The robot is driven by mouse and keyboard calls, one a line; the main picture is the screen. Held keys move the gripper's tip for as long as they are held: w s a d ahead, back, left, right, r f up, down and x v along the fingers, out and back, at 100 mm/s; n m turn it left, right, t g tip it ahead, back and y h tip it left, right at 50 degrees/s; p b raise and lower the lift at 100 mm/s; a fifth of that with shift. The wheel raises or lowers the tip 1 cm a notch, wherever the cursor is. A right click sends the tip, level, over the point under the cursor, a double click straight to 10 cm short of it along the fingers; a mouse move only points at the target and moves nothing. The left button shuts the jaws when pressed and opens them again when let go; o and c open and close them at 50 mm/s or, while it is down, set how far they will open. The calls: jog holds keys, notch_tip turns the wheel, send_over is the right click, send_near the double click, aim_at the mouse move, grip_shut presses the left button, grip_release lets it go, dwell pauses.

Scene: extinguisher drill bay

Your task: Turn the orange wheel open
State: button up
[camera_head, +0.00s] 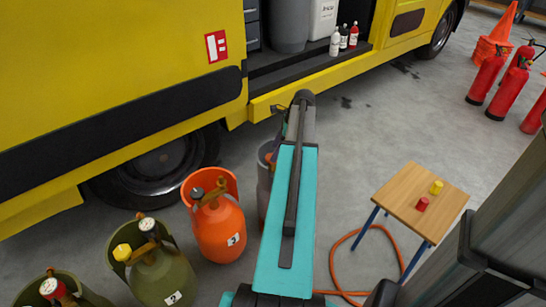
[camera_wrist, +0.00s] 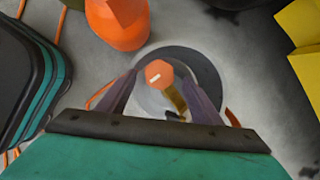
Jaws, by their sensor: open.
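The orange wheel (camera_wrist: 158,74) shows in the wrist view as a small faceted knob with a pale mark on top. It sits above a brass-coloured valve part (camera_wrist: 177,98) on a grey cylinder with a dark collar (camera_wrist: 207,68). My gripper (camera_wrist: 160,82) is open, with one dark finger on each side of the wheel. I cannot tell whether the fingers touch it.
An orange cylinder (camera_head: 219,232) stands close on the left, with green cylinders (camera_head: 163,275) nearer. A yellow truck (camera_head: 110,70) is behind. A small wooden table (camera_head: 395,200) with red and yellow pieces stands right, beside an orange hose (camera_head: 333,258). Red extinguishers (camera_head: 510,90) stand far right.

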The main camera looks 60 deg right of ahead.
jog(key=shift+x, duration=1.6)
jog(key=c, duration=1.1)
jog(key=shift+a, duration=0.2)
jog(key=shift+d, duration=0.1)
